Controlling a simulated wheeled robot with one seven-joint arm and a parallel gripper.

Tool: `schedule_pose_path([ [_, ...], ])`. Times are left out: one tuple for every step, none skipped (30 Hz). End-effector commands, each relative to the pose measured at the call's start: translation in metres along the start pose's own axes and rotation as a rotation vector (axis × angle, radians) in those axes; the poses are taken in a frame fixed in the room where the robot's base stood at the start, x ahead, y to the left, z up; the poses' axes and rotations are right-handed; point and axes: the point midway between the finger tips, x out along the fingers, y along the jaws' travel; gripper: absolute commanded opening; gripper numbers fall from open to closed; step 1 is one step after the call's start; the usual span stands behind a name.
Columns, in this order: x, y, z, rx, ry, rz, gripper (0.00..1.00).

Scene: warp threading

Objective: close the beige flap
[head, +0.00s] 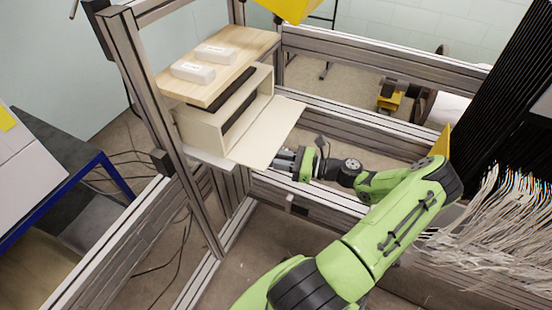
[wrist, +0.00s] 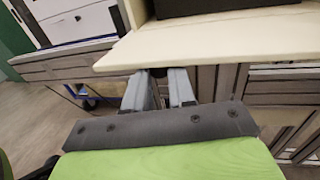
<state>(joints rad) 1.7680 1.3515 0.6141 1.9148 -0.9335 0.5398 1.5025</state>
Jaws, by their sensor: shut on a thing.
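The beige flap (head: 268,134) is open and sticks out from the front of a beige box (head: 205,128). In the wrist view the flap (wrist: 215,45) spans the upper right as a nearly flat panel. My gripper (head: 284,158) is at the flap's outer edge in the head view. In the wrist view the gripper (wrist: 160,78) has its fingertips at and partly under that edge, with a small dark part between them. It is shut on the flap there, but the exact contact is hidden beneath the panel.
A wooden board (head: 222,65) with two white blocks (head: 193,71) lies above the box. A metal frame post (head: 160,130) stands left of the box, and rails run behind my arm. White threads (head: 490,225) hang at the right.

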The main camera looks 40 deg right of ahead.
Motion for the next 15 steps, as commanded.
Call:
schedule_pose_path([
  [0.0,0.0,0.0,0.0,0.0,0.0,0.0],
  [0.0,0.0,0.0,0.0,0.0,0.0,0.0],
  [0.0,0.0,0.0,0.0,0.0,0.0,0.0],
  [0.0,0.0,0.0,0.0,0.0,0.0,0.0],
  [0.0,0.0,0.0,0.0,0.0,0.0,0.0],
  [0.0,0.0,0.0,0.0,0.0,0.0,0.0],
  [0.0,0.0,0.0,0.0,0.001,0.0,0.0],
  [0.0,0.0,0.001,0.001,0.002,0.0,0.0],
  [0.0,0.0,0.002,0.001,0.006,0.0,0.0],
  [0.0,0.0,0.002,0.002,0.009,0.0,0.0],
  [0.0,0.0,0.003,0.003,0.014,0.0,0.0],
  [-0.001,0.0,0.005,0.004,0.022,0.0,0.0],
  [-0.001,0.0,0.006,0.006,0.029,0.0,0.0],
  [-0.001,0.0,0.008,0.007,0.038,0.0,0.0],
  [-0.001,0.0,0.011,0.009,0.052,0.0,0.0],
])
